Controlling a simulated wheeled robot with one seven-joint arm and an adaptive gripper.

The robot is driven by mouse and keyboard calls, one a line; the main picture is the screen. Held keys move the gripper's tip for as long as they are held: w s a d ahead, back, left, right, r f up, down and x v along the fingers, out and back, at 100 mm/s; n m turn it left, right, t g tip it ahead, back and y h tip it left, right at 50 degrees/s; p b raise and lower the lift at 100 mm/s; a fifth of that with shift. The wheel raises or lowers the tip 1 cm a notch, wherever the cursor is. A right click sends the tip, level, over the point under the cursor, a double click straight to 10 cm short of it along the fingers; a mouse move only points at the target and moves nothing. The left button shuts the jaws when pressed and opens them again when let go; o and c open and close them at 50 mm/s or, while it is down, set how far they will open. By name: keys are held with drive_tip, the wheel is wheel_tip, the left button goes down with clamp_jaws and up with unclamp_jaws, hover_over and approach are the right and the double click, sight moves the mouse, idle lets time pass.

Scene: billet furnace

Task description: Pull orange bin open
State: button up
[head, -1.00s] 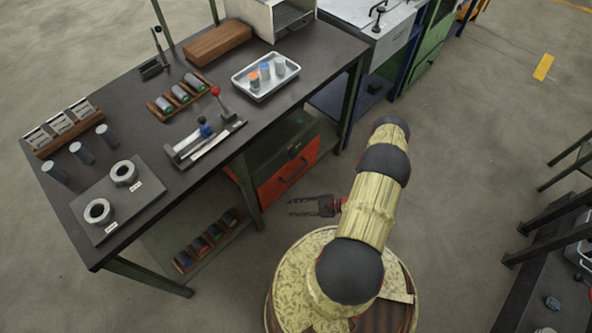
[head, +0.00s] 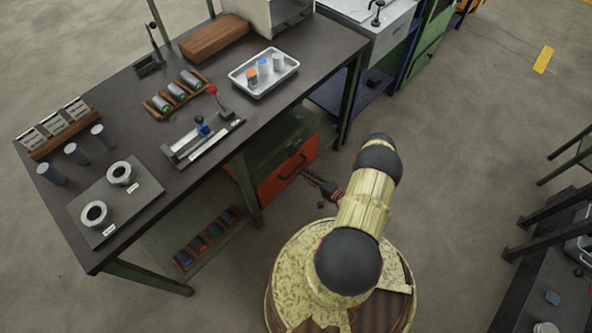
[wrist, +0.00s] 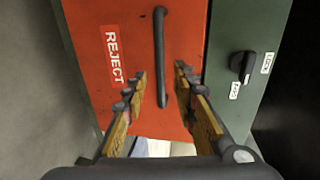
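The orange bin (head: 270,187) is set in a green cabinet under the workbench, its front facing me. In the wrist view its front (wrist: 185,30) carries a REJECT label (wrist: 114,55) and a long black bar handle (wrist: 160,55). The bin looks closed in the head view. My gripper (wrist: 160,72) is open, with one finger on each side of the handle's lower part and visible space on both sides. It is empty. In the head view my gripper (head: 316,181) is just in front of the bin, and its fingertips are hard to make out.
A black knob (wrist: 243,66) with small labels is on the green cabinet (wrist: 243,25) beside the bin. The workbench (head: 112,137) above holds a tray (head: 263,88), fixtures and cylinders. A rack (head: 207,238) is on the low shelf. Open floor (head: 455,140) lies to the right.

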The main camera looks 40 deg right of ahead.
sight(296, 169)
drive_tip(key=b+x, duration=0.1)
drive_tip(key=x, duration=0.5)
drive_tip(key=shift+w+a+f, duration=0.1)
drive_tip(key=shift+w, duration=0.1)
drive_tip(key=shift+c, duration=0.9)
clamp_jaws()
